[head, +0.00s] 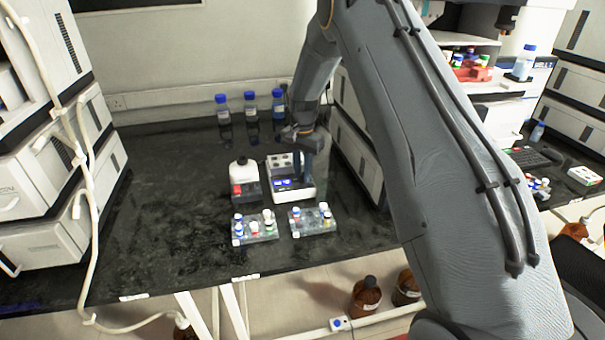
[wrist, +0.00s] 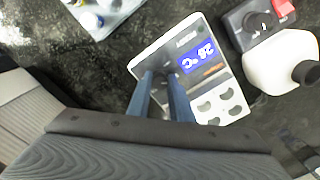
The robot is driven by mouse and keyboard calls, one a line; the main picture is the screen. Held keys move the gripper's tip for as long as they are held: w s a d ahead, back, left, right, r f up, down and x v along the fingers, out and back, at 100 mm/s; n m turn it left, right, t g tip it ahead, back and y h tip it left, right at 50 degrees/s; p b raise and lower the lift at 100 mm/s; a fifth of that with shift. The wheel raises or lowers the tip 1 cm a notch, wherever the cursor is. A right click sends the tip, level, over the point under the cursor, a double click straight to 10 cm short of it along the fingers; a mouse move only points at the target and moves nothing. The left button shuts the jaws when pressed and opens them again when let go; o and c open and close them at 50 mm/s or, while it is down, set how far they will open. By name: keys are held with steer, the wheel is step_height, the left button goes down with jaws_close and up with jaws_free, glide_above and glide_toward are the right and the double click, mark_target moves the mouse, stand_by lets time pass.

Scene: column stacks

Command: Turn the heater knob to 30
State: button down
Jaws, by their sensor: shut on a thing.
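The heater (head: 281,197) is a small white block with a dark top on the black bench. In the wrist view the heater (wrist: 146,62) shows its blue display (wrist: 198,52), upside down, with a reading that looks like 26 °C. Several round wells sit at one end of its top. My gripper (head: 308,172) reaches down onto the heater from above. In the wrist view my gripper's blue fingers (wrist: 162,80) are shut on the knob, beside the display. The knob itself is mostly hidden by the fingertips.
A white bottle (head: 243,172) on a dark device stands left of the heater. Two clear racks with coloured-cap vials (head: 255,227) (head: 312,220) stand in front. Blue-capped bottles (head: 250,104) stand behind. White instruments flank the bench; its left front is clear.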

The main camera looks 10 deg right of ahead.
stand_by(0.4)
steer(key=c, duration=1.6)
jaws_free()
steer(key=shift+d, duration=0.1)
step_height(320, 180, up, 8)
steer(key=shift+f+b, duration=0.15)
steer(key=shift+b, duration=0.95)
steer(key=shift+s, duration=0.2)
steer(key=s+n, duration=0.3)
steer(key=s, duration=0.8)
steer(key=s+r+n, duration=0.1)
steer(key=s+n, duration=0.2)
steer(key=s, duration=0.9)
steer(key=s+r+n, duration=0.1)
steer(key=s+n, duration=0.2)
steer(key=s, duration=0.9)
steer(key=shift+s+t, duration=0.2)
steer(key=shift+t, duration=0.2)
